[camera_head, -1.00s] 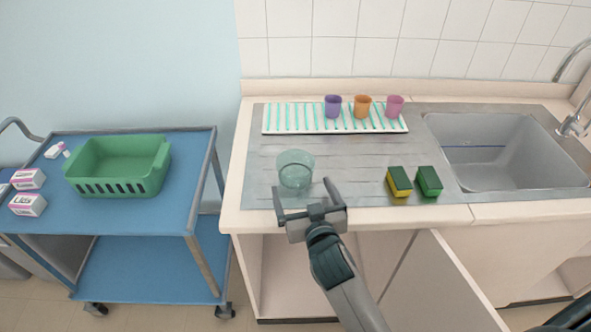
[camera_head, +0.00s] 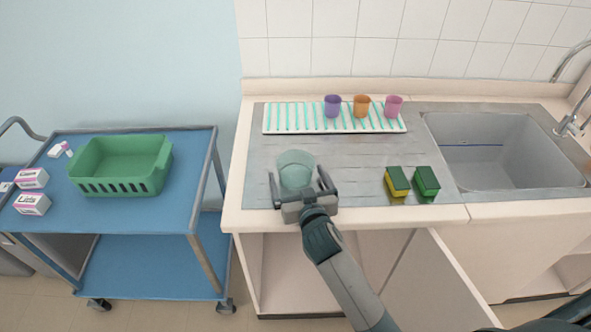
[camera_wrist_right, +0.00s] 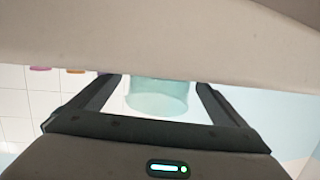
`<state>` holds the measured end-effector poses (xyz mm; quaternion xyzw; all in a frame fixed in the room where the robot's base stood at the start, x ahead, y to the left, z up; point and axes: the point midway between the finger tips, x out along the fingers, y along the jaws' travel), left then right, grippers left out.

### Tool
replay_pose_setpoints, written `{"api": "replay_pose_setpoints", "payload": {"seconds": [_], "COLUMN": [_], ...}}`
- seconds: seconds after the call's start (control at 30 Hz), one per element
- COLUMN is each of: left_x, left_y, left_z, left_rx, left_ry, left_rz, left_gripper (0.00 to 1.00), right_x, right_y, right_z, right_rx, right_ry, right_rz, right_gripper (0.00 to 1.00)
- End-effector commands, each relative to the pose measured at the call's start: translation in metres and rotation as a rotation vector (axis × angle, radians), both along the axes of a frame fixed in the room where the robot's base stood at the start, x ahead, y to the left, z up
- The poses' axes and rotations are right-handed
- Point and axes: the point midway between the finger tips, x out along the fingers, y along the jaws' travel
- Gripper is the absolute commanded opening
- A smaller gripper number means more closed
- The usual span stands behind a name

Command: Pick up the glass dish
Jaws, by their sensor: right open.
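The glass dish (camera_head: 296,168) is a clear, pale teal cup-shaped vessel standing on the metal drainboard near its front left. My right gripper (camera_head: 299,180) is open at the front of the dish, with one finger on each side of it. In the right wrist view the dish (camera_wrist_right: 158,97) shows between the two spread fingers (camera_wrist_right: 158,100), with a gap on both sides. A pale band hides the upper part of that view. My left gripper is not in view.
Two green-and-yellow sponges (camera_head: 397,181) lie right of the dish. A striped rack (camera_head: 290,118) with purple, orange and pink cups stands behind. The sink (camera_head: 490,155) is at right. A blue cart (camera_head: 120,215) with a green basket (camera_head: 121,167) stands left.

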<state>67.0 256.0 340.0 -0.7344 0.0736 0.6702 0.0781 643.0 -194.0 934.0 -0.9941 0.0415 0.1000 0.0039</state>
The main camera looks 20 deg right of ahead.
Motion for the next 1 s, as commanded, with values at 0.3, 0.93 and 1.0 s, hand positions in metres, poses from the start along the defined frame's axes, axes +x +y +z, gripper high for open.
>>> {"api": "replay_pose_setpoints", "payload": {"seconds": [0.3,0.93,1.0], "left_x": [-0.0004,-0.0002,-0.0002], "left_y": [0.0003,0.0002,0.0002], "left_z": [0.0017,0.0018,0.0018], "left_rx": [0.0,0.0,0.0], "left_ry": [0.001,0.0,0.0], "left_rz": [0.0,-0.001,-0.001], "left_gripper": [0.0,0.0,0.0], "right_x": [0.0066,0.0065,0.0065], "right_y": [-0.0005,-0.0003,-0.0003], "right_z": [-0.0019,-0.0009,-0.001], "right_rx": [0.001,0.001,0.001], "right_ry": [0.0,-0.001,-0.001], "right_rz": [0.0,0.0,0.0], "right_gripper": [0.96,0.47,0.47]}}
